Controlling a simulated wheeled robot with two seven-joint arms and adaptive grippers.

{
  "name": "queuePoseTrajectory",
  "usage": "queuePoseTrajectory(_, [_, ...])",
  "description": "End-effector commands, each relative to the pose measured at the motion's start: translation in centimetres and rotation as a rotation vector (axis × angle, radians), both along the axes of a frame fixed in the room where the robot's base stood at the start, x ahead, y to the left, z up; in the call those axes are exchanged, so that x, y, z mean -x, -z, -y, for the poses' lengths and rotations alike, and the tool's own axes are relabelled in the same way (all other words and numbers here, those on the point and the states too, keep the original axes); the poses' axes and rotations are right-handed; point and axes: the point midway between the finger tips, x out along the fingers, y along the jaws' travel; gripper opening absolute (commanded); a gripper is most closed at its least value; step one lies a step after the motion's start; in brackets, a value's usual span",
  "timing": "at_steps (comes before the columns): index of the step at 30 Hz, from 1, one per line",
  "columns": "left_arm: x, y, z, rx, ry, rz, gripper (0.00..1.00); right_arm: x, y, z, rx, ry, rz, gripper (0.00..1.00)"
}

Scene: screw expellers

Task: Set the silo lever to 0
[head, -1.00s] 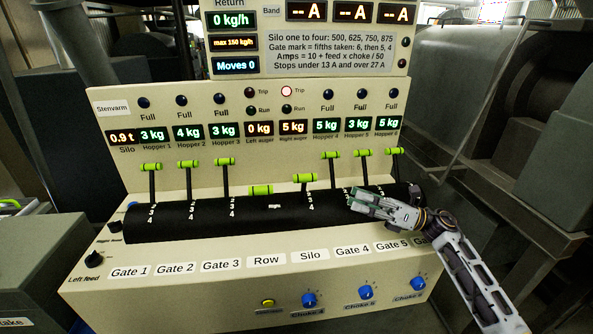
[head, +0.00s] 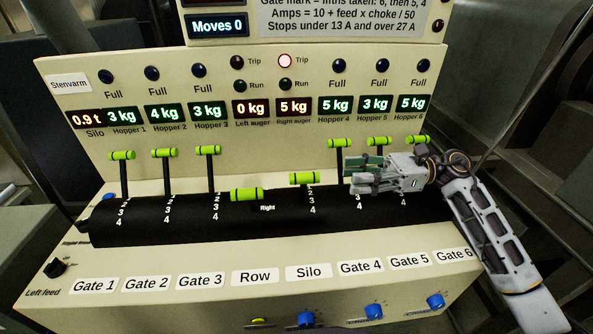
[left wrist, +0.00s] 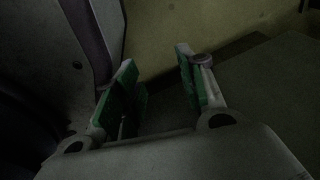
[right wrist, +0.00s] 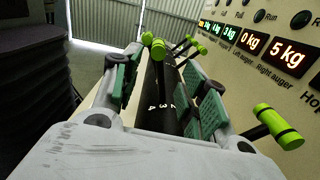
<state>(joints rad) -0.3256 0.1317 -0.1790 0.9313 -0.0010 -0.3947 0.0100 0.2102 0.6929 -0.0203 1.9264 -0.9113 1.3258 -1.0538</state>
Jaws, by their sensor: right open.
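The silo lever has a lime-green crossbar grip (head: 303,179) above the Silo label (head: 308,273). It leans toward the front of the black drum, with numbers showing below it. My right gripper (head: 358,175) is open and empty, to the right of the silo lever, at about its grip height and in front of the Gate 4 lever. In the right wrist view, a low green grip (right wrist: 158,50), seemingly the silo lever's, shows beyond the open fingers, apart from them. My left gripper (left wrist: 160,80) is open and empty; the head view does not show it.
The Row lever grip (head: 247,194) sits left of the silo lever and lower. The Gate 4 lever (head: 340,143) stands upright close behind my right gripper; its likely grip (right wrist: 277,126) is outside the right finger.

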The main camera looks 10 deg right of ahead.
Motion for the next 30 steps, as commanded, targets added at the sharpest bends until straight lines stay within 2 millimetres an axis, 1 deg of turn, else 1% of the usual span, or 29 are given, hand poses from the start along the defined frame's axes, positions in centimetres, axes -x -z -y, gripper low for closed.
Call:
queuePoseTrajectory(3, [0.3,0.1,0.1,0.000,0.000,-0.004,0.40,0.2,0.0,-0.1,0.006,-0.004,0.008,0.43])
queuePoseTrajectory(17, [0.3,0.1,0.0,0.000,0.000,-0.003,0.40,0.2,-0.1,-0.3,0.005,-0.004,0.007,0.43])
queuePoseTrajectory(23, [0.8,0.1,-0.2,-0.002,0.000,-0.009,0.40,0.2,-0.2,-1.6,0.004,-0.005,0.008,0.43])
queuePoseTrajectory(30, [1.4,0.0,-0.5,-0.005,0.002,-0.012,0.40,0.2,-0.2,-4.5,0.003,-0.006,0.007,0.43])
